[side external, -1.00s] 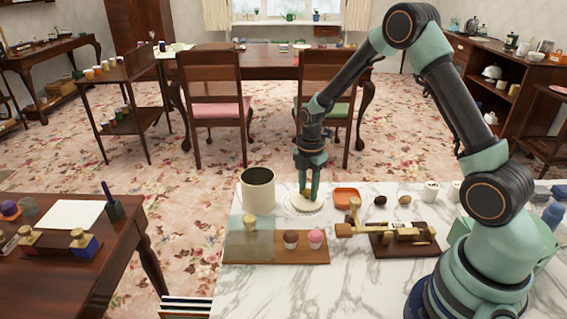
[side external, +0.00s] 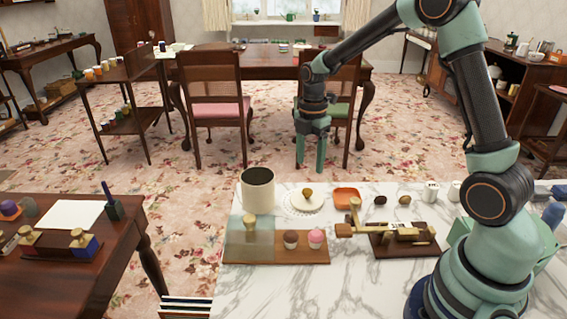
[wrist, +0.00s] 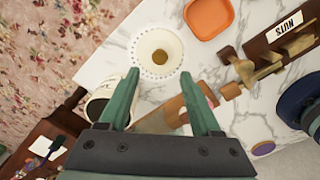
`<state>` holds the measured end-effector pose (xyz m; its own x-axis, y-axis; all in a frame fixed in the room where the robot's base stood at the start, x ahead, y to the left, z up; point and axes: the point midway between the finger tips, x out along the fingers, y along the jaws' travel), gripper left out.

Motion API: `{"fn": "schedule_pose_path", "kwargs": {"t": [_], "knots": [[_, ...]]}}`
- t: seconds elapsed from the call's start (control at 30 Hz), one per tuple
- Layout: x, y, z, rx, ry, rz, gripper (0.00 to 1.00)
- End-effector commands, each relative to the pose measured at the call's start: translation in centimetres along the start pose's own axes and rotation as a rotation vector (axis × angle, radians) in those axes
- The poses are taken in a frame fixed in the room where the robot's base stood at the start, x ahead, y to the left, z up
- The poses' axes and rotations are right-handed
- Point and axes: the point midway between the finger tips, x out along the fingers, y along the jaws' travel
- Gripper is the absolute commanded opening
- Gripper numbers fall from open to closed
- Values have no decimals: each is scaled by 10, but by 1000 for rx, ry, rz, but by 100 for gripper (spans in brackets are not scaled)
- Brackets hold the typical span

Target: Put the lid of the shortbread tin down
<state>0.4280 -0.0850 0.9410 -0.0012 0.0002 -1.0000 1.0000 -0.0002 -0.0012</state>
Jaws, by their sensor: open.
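The cream lid with a tan knob (side external: 307,193) lies flat on a round white lacy mat (side external: 291,208) on the marble counter, knob up. In the wrist view the lid's knob (wrist: 160,57) shows at the middle of the white mat (wrist: 147,66), beyond my fingertips. The cream cylindrical tin (side external: 258,192) stands open just left of the mat; in the wrist view it is partly hidden by my left finger. My gripper (side external: 311,160) is open and empty, raised above and behind the lid, clear of it.
An orange dish (side external: 347,197) sits right of the mat. A wooden board (side external: 277,256) with cupcakes and a glassy panel lies in front. A wooden stand with a brass device (side external: 405,240) is at right. Bare marble lies at the front.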

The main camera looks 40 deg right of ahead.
Motion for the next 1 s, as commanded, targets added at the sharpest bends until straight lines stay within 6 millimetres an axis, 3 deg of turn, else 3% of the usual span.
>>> {"fn": "schedule_pose_path", "kwargs": {"t": [0.37,0.7,1.0], "knots": [[-40,-5,-6,71,-4,26,65],[-112,-55,-44,650,47,215,65],[-139,-113,-73,1200,224,351,65]]}}
